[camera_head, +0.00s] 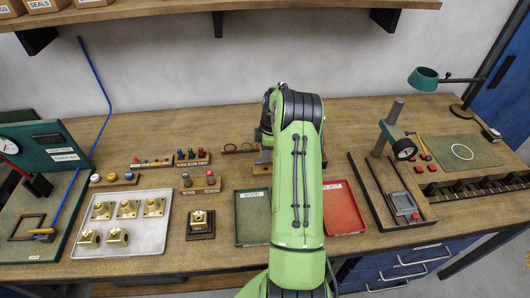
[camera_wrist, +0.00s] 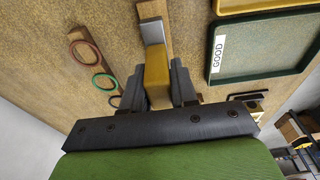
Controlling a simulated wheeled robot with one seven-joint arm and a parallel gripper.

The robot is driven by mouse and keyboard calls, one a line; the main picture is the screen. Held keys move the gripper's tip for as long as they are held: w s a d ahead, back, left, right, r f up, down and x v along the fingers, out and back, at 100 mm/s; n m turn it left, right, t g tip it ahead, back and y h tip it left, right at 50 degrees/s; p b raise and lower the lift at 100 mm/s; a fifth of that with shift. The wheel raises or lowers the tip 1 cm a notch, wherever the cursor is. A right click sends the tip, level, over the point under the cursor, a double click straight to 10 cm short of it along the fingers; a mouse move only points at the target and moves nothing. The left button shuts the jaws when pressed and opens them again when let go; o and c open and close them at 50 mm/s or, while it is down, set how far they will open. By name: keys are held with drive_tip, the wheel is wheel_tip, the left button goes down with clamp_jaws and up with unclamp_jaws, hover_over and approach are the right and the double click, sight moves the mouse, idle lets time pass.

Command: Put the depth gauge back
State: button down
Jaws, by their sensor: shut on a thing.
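In the wrist view my gripper (camera_wrist: 157,88) is shut on a yellow block-like piece with a flat grey end (camera_wrist: 153,32), which I take to be the depth gauge (camera_wrist: 157,75). One dark finger lies on each side of it. The grey end points away from the palm and overlaps a narrow wooden strip (camera_wrist: 151,9) on the bench. I cannot tell whether the gauge touches this strip. In the head view my green arm hides the gripper and the gauge.
A wooden rack with red and green rings (camera_wrist: 92,51) lies left of the gauge in the wrist view. The green GOOD tray (camera_wrist: 212,70) is at right. In the head view a red tray (camera_head: 343,210) and a dial-gauge stand (camera_head: 391,125) stand right of my arm.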

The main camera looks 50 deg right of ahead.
drive_tip(key=shift+f+b, duration=1.75)
drive_tip(key=shift+b, duration=0.05)
idle(2.7)
idle(0.4)
drive_tip(key=shift+c, duration=2)
unclamp_jaws()
drive_tip(key=shift+r+p, duration=2.25)
drive_tip(key=shift+r, duration=1.35)
